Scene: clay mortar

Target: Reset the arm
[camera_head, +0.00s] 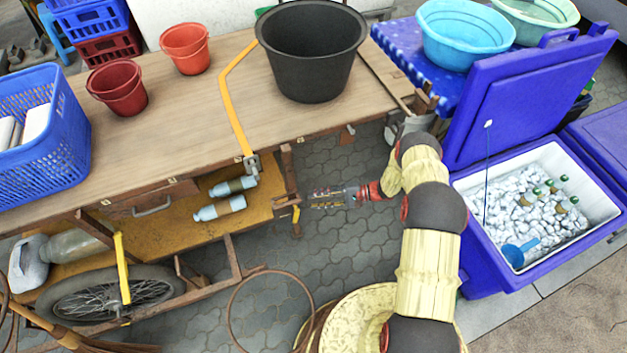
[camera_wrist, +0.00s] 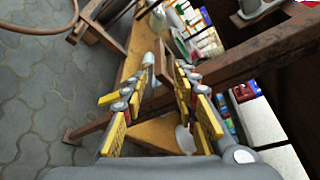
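My arm reaches in from the lower right in the head view, and my gripper (camera_head: 314,198) points left beside the end of the wooden cart (camera_head: 220,105), below its top. In the wrist view, my gripper (camera_wrist: 161,85) has its two yellow-and-grey fingers apart, with nothing held between them. Part of the cart's wooden frame (camera_wrist: 240,70) shows beyond and beside the fingers. From these views I cannot tell whether the fingers touch the frame.
A black tub (camera_head: 312,55), red buckets (camera_head: 118,90) and a blue basket (camera_head: 50,135) stand on the cart. Bottles (camera_head: 220,208) lie on its lower shelf. An open blue cooler (camera_head: 480,255) with ice stands right of my arm. Paving (camera_head: 335,255) is clear below my gripper.

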